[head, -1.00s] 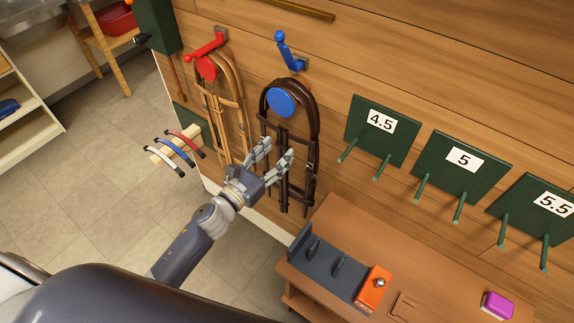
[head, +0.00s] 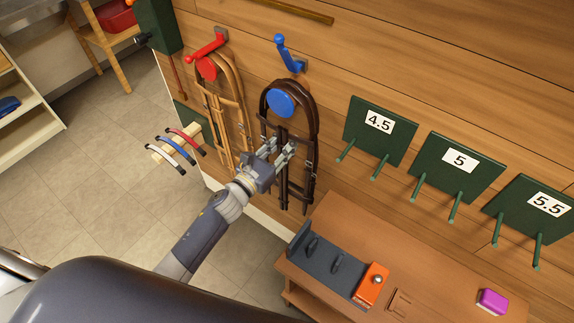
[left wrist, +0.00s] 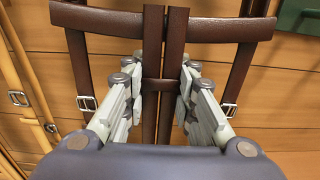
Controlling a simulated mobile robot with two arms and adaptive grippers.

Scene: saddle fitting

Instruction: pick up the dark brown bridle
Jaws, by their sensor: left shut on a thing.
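The dark brown bridle (head: 311,120) with a blue round disc (head: 281,102) hangs against the wooden wall just below a blue hook (head: 287,53). My left gripper (head: 279,150) is at the bridle's middle straps. In the left wrist view the gripper (left wrist: 160,90) has its fingers on either side of two vertical dark brown straps (left wrist: 174,60), shut on them. A horizontal strap (left wrist: 110,22) crosses just beyond the fingers, and buckles hang at both sides. My right gripper is not in view.
A tan bridle (head: 233,108) with a red disc hangs close on the left under a red hook (head: 207,46). Green numbered racks (head: 379,132) with pegs stick out on the right. A wooden bench (head: 345,222) with an orange box (head: 371,284) stands below right.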

